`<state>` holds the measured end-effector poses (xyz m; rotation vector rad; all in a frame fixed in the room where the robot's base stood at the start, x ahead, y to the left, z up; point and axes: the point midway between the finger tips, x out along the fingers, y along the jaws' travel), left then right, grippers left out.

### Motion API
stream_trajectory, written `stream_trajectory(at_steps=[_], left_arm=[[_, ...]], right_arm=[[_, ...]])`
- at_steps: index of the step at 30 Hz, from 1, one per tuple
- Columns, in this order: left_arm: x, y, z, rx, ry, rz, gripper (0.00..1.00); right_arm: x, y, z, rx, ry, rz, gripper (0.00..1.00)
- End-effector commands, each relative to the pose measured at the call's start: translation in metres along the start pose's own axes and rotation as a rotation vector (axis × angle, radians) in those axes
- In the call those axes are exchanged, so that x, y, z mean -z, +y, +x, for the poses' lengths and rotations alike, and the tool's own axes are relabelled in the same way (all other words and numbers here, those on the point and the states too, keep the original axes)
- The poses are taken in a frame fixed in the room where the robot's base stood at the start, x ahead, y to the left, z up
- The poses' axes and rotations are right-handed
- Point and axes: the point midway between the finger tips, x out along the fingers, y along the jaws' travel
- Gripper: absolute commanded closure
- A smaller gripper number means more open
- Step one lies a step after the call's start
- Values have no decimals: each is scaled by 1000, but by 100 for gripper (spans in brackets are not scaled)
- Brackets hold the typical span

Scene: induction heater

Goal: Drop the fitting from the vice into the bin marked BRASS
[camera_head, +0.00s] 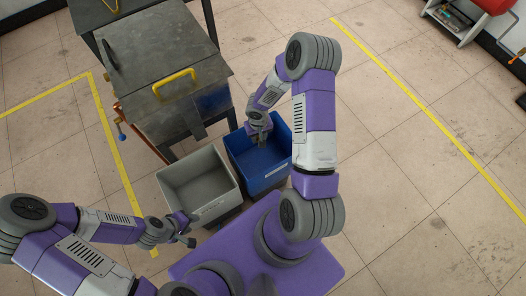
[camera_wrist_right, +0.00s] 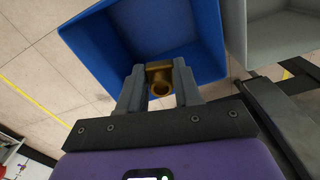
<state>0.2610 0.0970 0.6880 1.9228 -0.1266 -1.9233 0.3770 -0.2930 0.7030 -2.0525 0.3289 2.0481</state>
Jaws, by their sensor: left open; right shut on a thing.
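My right gripper (camera_wrist_right: 159,85) is shut on a brass-coloured fitting (camera_wrist_right: 160,76), a short piece with a round open end. In the head view the right gripper (camera_head: 259,134) points down over the blue bin (camera_head: 236,147), near its far left part. The blue bin (camera_wrist_right: 100,62) fills much of the right wrist view behind the fitting. A grey bin (camera_head: 165,186) stands beside it to the left and looks empty. Pale labels on the bins are too small to read. My left gripper (camera_head: 187,230) is open and empty near the grey bin's front edge. I cannot make out the vice.
A dark metal cabinet (camera_head: 150,60) with a yellow handle (camera_head: 175,82) stands behind the bins. A copper pipe with a blue valve (camera_head: 122,136) runs at its left side.

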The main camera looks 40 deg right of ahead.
Motion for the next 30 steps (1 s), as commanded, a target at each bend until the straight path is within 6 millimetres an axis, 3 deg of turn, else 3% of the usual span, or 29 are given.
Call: stream_trajectory(at_steps=[7,13,24,30], left_arm=[[0,-2,6,0,0,0,57],[1,-5,12,0,0,0,57],[2,-15,39,0,0,0,57],[2,-16,44,0,0,0,57]], right_arm=[[9,25,5,1,0,55,100],[9,26,14,1,-1,56,100],[9,26,56,1,-1,56,100],[9,26,65,1,-1,56,100]])
